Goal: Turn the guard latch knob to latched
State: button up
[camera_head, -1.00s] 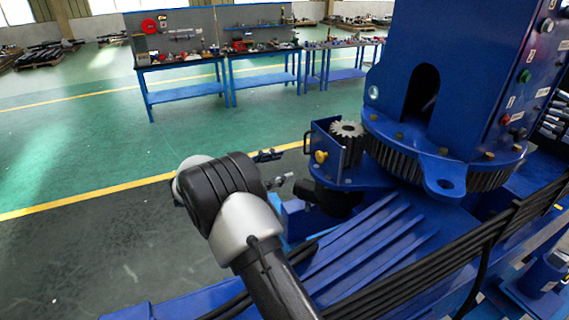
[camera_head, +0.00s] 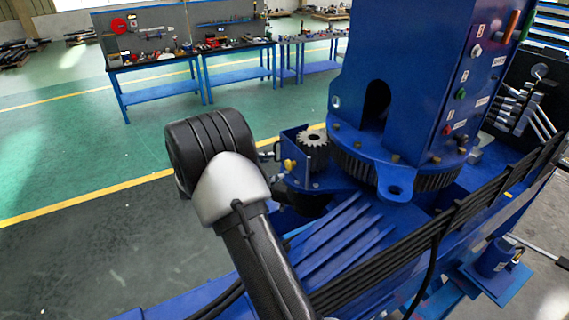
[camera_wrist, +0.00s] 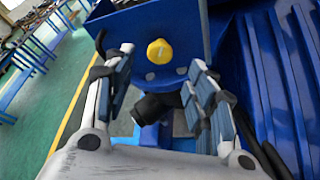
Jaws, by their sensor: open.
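The guard latch knob is a small yellow knob (camera_wrist: 160,51) on the face of the blue guard housing (camera_wrist: 187,20) in the wrist view. The knob also shows in the head view (camera_head: 290,165), beside the toothed pinion (camera_head: 313,139). My gripper (camera_wrist: 159,68) is open in the wrist view. Its two fingers stand either side of the knob in the picture, and nothing is between the pads. It looks short of the knob, though the exact gap is hard to tell. In the head view my arm hides most of the gripper.
A blue crane column (camera_head: 408,80) with a large toothed ring (camera_head: 360,170) stands right of the guard. Blue ribs (camera_head: 340,235) and black hoses (camera_head: 400,260) run below. Workbenches (camera_head: 190,70) stand far back. Green floor lies open on the left.

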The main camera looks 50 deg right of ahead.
aim_at(287, 166)
jog(key=p+x, duration=0.1)
jog(key=x, duration=0.6)
jog(key=shift+f, duration=0.1)
jog(key=shift+c, duration=0.3)
jog(key=c, duration=1)
